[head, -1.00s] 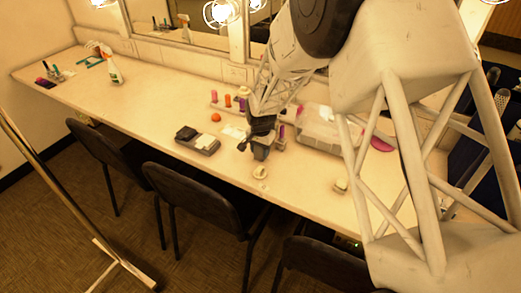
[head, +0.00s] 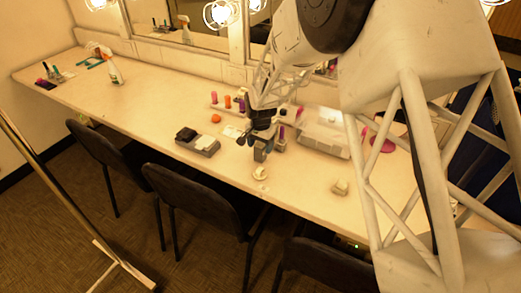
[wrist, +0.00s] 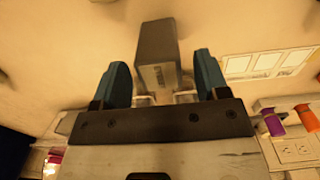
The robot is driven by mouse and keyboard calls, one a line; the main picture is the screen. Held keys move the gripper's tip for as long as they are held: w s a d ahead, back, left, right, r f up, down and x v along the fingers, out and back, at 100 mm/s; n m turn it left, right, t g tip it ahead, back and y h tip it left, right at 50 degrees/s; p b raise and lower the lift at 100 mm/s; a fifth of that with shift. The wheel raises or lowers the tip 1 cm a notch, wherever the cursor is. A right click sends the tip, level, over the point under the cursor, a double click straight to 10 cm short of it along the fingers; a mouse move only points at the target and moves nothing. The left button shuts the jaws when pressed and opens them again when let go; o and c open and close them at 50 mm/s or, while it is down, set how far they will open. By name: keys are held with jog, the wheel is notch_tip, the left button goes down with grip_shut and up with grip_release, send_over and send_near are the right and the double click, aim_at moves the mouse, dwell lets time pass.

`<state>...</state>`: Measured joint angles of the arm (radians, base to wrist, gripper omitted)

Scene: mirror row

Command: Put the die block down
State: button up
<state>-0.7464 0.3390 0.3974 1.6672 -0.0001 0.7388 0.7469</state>
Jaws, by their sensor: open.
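My gripper (head: 260,153) hangs over the counter near its front edge, in the middle of the head view. In the wrist view my gripper (wrist: 163,85) is open, with a teal fingertip on each side of a grey block with small print, which I take to be the die block (wrist: 157,55). Slim gaps show between the block and both fingertips. In the head view the block is mostly hidden by the gripper, and I cannot tell its exact contact with the counter (head: 150,95).
A cream ring-shaped item (head: 260,173) lies just in front of the gripper, and a small cream block (head: 340,188) to the right. Chairs (head: 200,205) line the front. The left counter is largely clear.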

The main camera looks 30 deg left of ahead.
aim_at(261, 145)
notch_tip(261, 145, up, 9)
dwell(0.4)
dwell(0.5)
dwell(0.4)
jog(key=shift+d+r, duration=0.1)
jog(key=shift+d, duration=0.1)
jog(key=s+d+r, duration=0.2)
jog(key=d+r, duration=0.4)
jog(key=d, duration=0.5)
jog(key=s+d+r+t, duration=0.1)
jog(key=s+d+r, duration=0.1)
jog(key=d+r, duration=0.65)
jog(key=s+d+r, duration=0.2)
jog(key=d+r, duration=0.1)
jog(key=d, duration=1)
jog(key=s+d+r+t, duration=0.1)
jog(key=s+d, duration=2.3)
jog(key=s, duration=0.1)
jog(key=shift+s+r+t, duration=0.25)
jog(key=shift+r+t, duration=0.05)
jog(key=shift+r, duration=0.1)
